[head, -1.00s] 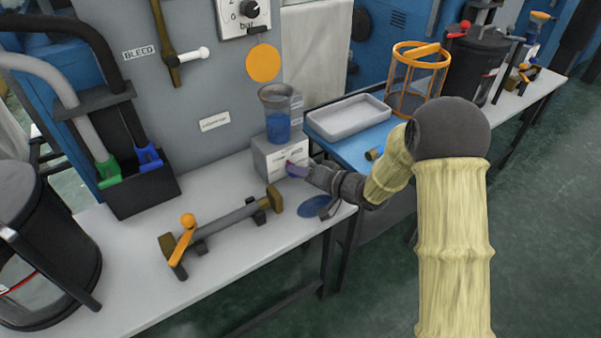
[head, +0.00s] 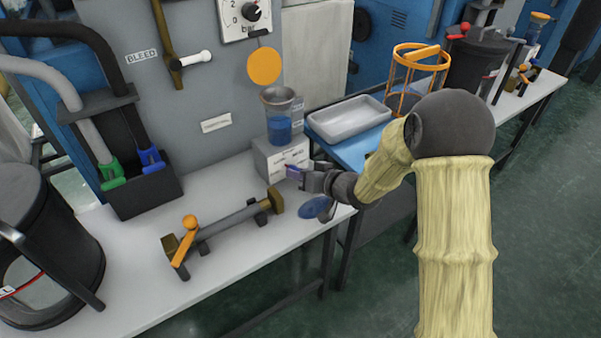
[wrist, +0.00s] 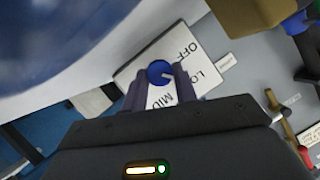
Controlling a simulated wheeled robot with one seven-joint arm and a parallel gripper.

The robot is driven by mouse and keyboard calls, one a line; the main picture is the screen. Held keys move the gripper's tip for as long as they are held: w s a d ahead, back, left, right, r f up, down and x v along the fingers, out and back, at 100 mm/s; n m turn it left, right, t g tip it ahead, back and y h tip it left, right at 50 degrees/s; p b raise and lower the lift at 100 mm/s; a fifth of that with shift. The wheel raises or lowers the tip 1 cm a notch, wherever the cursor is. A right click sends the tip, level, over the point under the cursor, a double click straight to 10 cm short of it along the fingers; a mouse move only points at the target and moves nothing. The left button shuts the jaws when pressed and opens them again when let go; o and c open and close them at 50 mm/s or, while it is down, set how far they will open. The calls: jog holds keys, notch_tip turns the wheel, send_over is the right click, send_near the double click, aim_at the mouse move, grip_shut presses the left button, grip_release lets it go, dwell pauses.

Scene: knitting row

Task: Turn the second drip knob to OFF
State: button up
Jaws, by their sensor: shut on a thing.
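The drip unit is a pale block (head: 270,158) with a cup of blue liquid (head: 279,128) on top, on the grey bench. In the wrist view its white dial plate (wrist: 140,72) reads OFF, LO and MID. The round blue knob (wrist: 159,70) sits on that plate with a white pointer, which appears to face near LO. My gripper (wrist: 160,82) has a finger on each side of the knob and is shut on it. In the head view my gripper (head: 293,172) reaches the block's front from the right, and the knob is mostly hidden.
A brown-ended bar with an orange lever (head: 182,250) lies left of the block. A blue disc (head: 317,207) is near the bench edge. A white tray (head: 348,118) and orange cage (head: 417,80) stand behind my arm. Bare bench (head: 130,300) lies in front.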

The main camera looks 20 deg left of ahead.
jog(key=shift+s+a+f+n+t+h+b, duration=0.15)
jog(key=shift+n+t+h+b, duration=0.45)
jog(key=shift+n+b, duration=0.3)
jog(key=n+t+h+b, duration=0.1)
jog(key=n+b, duration=0.1)
jog(key=b, duration=0.2)
jog(key=shift+s+a+f, duration=0.1)
jog(key=shift+f, duration=0.05)
jog(key=n+t+h+b, duration=0.1)
jog(key=b, duration=0.2)
jog(key=shift+s+n+b, duration=0.1)
jog(key=shift+n+b, duration=0.25)
jog(key=shift+n, duration=0.05)
jog(key=shift+r+n+t+h+b, duration=0.25)
jog(key=shift+n+t+b, duration=0.3)
jog(key=shift+b, duration=0.5)
jog(key=o, duration=1)
jog(key=shift+c, duration=0.2)
jog(key=shift+r, duration=0.1)
